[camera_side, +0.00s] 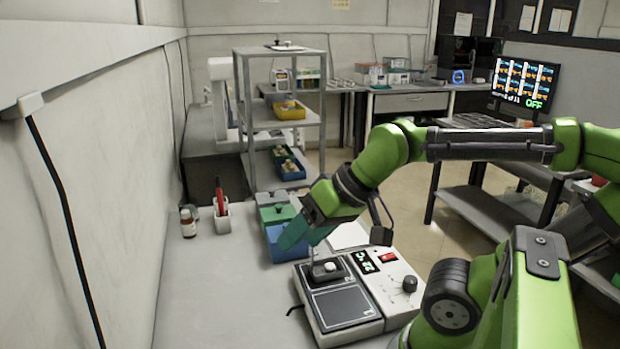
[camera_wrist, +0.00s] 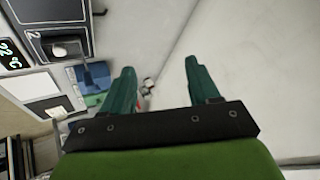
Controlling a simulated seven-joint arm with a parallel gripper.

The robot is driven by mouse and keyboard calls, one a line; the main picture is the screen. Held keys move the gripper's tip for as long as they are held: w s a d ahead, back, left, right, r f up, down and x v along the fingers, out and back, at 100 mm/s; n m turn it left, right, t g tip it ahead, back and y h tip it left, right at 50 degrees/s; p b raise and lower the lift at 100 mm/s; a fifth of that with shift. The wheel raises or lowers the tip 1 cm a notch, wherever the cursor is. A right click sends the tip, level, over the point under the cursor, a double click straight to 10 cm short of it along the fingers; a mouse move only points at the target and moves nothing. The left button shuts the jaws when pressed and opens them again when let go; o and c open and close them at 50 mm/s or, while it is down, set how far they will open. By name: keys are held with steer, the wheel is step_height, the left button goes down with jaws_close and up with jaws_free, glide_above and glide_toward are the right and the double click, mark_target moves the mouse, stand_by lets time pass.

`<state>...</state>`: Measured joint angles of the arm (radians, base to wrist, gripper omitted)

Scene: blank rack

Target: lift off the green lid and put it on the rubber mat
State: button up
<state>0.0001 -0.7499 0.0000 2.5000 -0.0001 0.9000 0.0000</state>
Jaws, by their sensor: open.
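A green lidded box (camera_side: 277,214) stands between a grey box and a blue box on the bench in the side view; its top looks like the green lid, partly hidden by my gripper. It also shows small in the wrist view (camera_wrist: 94,99), left of my fingers. My gripper (camera_side: 290,238) has teal fingers and hangs over the blue box, in front of the green one. In the wrist view my gripper (camera_wrist: 160,69) is open, with nothing between the fingers. I cannot clearly identify the rubber mat; a pale flat sheet (camera_side: 348,236) lies behind the instrument.
A two-plate instrument (camera_side: 342,304) with a white-knobbed piece on its rear plate sits close in front of my gripper. A blue box (camera_wrist: 94,75) adjoins the green one. A white holder (camera_side: 222,218) and bottle (camera_side: 188,222) stand left. The bench's left front is clear.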

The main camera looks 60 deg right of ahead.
steer(key=shift+c, duration=0.3)
steer(key=m+g+h, duration=0.2)
steer(key=m+g, duration=0.1)
steer(key=m, duration=2.9)
glide_above(279, 205)
steer(key=s, duration=0.7)
steer(key=f, duration=0.2)
steer(key=x, duration=1.6)
steer(key=shift+w+a, duration=0.1)
steer(key=shift+w, duration=0.25)
jaws_close()
